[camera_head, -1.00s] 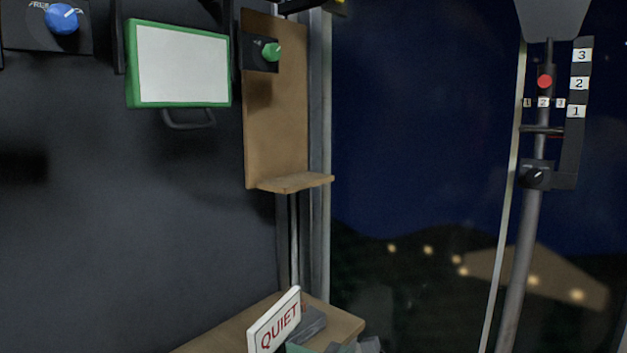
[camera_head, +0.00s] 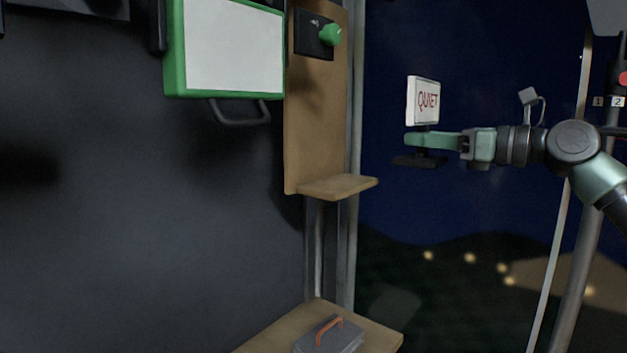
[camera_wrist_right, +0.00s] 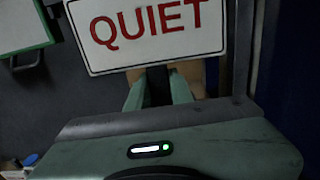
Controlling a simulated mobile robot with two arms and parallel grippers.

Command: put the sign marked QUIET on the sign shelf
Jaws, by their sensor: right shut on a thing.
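The sign marked QUIET (camera_head: 427,99) is white with red letters and stands upright above my right gripper (camera_head: 420,140). The gripper is shut on the sign's lower part, above a dark base. In the right wrist view the sign (camera_wrist_right: 147,30) fills the top, with the gripper's green fingers (camera_wrist_right: 158,88) below it. The sign shelf (camera_head: 338,187) is a small bare wooden ledge on a tall wooden back panel. The sign is to the right of this shelf and higher than it, apart from it. My left gripper is out of view.
A green-framed white board (camera_head: 232,48) with a dark handle below hangs left of the shelf panel. A green knob (camera_head: 330,35) sits high on the panel. A grey toolbox (camera_head: 328,338) with an orange handle rests on a wooden table (camera_head: 378,337) below. A pole (camera_head: 583,270) stands at right.

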